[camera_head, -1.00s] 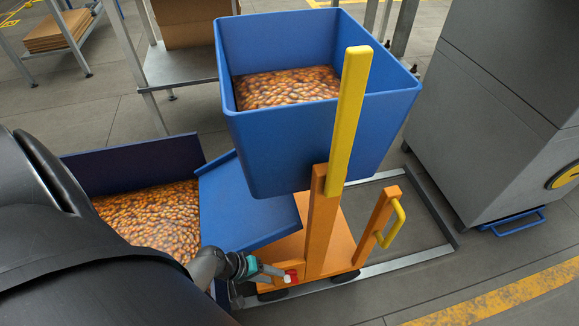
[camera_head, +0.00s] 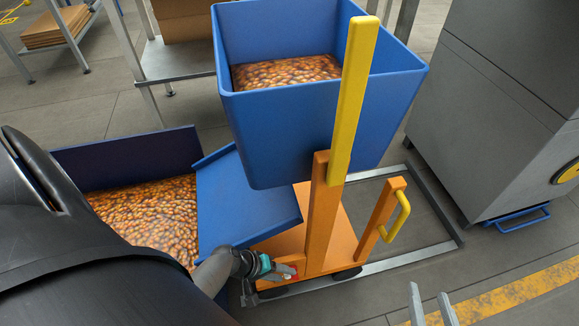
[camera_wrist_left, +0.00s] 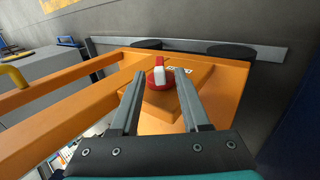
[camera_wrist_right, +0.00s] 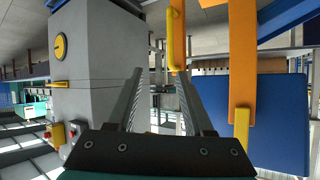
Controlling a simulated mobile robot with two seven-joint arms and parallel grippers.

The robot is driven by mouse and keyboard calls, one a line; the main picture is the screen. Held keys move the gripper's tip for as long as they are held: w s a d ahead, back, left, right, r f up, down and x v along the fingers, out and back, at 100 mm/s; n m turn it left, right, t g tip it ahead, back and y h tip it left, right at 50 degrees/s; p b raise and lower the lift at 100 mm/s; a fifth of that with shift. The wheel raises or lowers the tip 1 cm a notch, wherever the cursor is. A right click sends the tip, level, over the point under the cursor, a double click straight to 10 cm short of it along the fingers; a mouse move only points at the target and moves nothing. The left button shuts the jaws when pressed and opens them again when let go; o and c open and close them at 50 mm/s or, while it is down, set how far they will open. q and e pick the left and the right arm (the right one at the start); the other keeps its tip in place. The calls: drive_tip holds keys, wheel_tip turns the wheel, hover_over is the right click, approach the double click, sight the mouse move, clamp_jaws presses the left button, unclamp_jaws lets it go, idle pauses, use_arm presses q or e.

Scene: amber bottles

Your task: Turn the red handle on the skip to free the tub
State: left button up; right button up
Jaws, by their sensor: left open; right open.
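The blue tub (camera_head: 300,130), holding many amber bottles, sits tilted on the orange skip frame (camera_head: 318,230) with its yellow bar (camera_head: 353,100). The small red handle (camera_wrist_left: 159,78), with a white mark, is on an orange plate low on the skip. It is mostly hidden behind my gripper in the head view. My left gripper (camera_wrist_left: 161,76) is open, its fingertips on either side of the handle in its wrist view; I cannot tell whether they touch it. My right gripper (camera_head: 430,303) is open and empty, away from the skip at the lower right.
A lower blue bin (camera_head: 125,152) full of amber bottles stands at the left, with a blue chute (camera_head: 240,205) beside it. A grey cabinet (camera_head: 500,110) stands at the right. A yellow grab handle (camera_head: 398,217) is on the skip. Floor is clear at the lower right.

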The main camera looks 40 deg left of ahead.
sight(286, 275)
use_arm(q)
drive_tip(key=shift+b+x, duration=0.7)
drive_tip(key=shift+x, duration=0.45)
drive_tip(key=shift+b+x, duration=0.5)
drive_tip(key=shift+x, duration=0.25)
use_arm(e)
drive_tip(key=shift+s+a+r+m+t+y, duration=0.25)
drive_tip(key=shift+a+r+t+y, duration=0.4)
drive_tip(key=shift+t, duration=0.5)
drive_tip(key=shift+s+a+r+m+t+y, duration=0.15)
drive_tip(key=shift+s+a+r+t+y, duration=0.2)
drive_tip(key=shift+a+r+t, duration=0.65)
drive_tip(key=shift+d+f, duration=0.15)
drive_tip(key=shift+f, duration=0.15)
use_arm(q)
clamp_jaws()
use_arm(e)
drive_tip(key=shift+w, duration=0.1)
